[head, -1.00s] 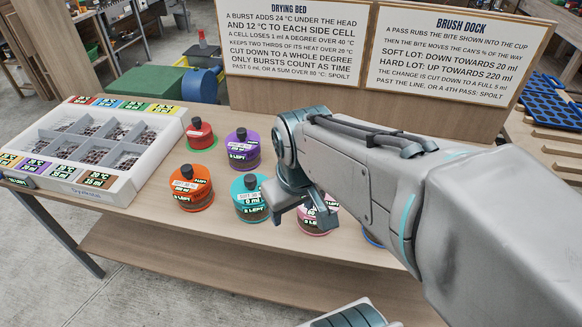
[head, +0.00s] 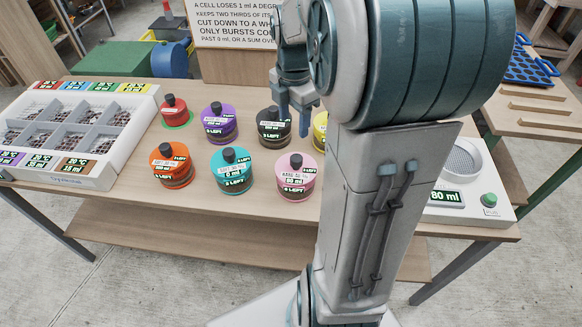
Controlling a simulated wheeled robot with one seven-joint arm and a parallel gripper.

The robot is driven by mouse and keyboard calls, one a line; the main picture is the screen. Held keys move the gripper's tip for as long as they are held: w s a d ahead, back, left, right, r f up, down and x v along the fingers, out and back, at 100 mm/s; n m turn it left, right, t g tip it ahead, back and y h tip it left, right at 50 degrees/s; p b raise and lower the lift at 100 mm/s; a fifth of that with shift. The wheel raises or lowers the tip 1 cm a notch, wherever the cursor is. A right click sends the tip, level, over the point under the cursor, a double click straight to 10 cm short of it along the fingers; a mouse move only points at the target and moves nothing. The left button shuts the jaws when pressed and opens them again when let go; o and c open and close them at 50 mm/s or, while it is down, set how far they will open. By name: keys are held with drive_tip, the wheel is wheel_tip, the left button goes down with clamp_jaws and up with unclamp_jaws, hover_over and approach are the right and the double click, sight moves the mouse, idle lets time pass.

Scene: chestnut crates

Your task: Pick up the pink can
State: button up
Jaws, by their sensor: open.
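The pink can (head: 297,180) stands upright on the wooden table, in the front row right of the teal can.
Orange (head: 171,172), teal (head: 233,180), purple (head: 220,128) and red (head: 175,112) cans stand to the left. A yellow can (head: 320,130) is partly hidden by my arm. A white divided tray (head: 110,165) is at left, a white dock (head: 480,205) at right.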

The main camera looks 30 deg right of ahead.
sight(296, 158)
wheel_tip(296, 158, down, 8)
drive_tip(key=shift+d+f, duration=0.1)
drive_tip(key=shift+f, duration=0.15)
drive_tip(key=shift+s+d+f, duration=0.1)
drive_tip(key=shift+d+f, duration=0.05)
drive_tip(key=shift+f, duration=1.2)
drive_tip(key=shift+s+d+f, duration=0.1)
drive_tip(key=shift+f, duration=1.2)
drive_tip(key=shift+w, duration=0.1)
clamp_jaws()
